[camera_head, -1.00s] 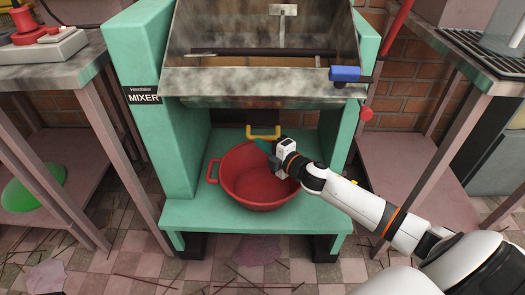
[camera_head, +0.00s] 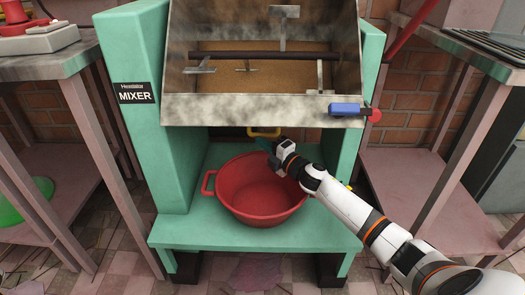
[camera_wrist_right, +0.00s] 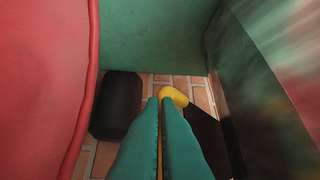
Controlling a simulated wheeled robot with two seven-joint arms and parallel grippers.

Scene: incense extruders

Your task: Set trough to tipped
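The trough (camera_head: 250,109) is a worn metal bin in the green mixer (camera_head: 125,45). It leans forward with its open top facing me, showing a shaft with paddles and a brown inside. A yellow handle (camera_head: 266,132) shows below the trough's front edge. My right gripper (camera_head: 262,143) has its teal fingertips at this handle. In the right wrist view the fingers (camera_wrist_right: 160,100) lie close together with a narrow slit between them, and the yellow handle (camera_wrist_right: 175,96) is at their tips. I see no clear grip around it. My left gripper is out of view.
A red basin (camera_head: 262,190) stands on the mixer's green base under the trough, close to my right forearm. A blue grip (camera_head: 345,109) and a red knob (camera_head: 375,115) are at the trough's right side. Tables stand on both sides.

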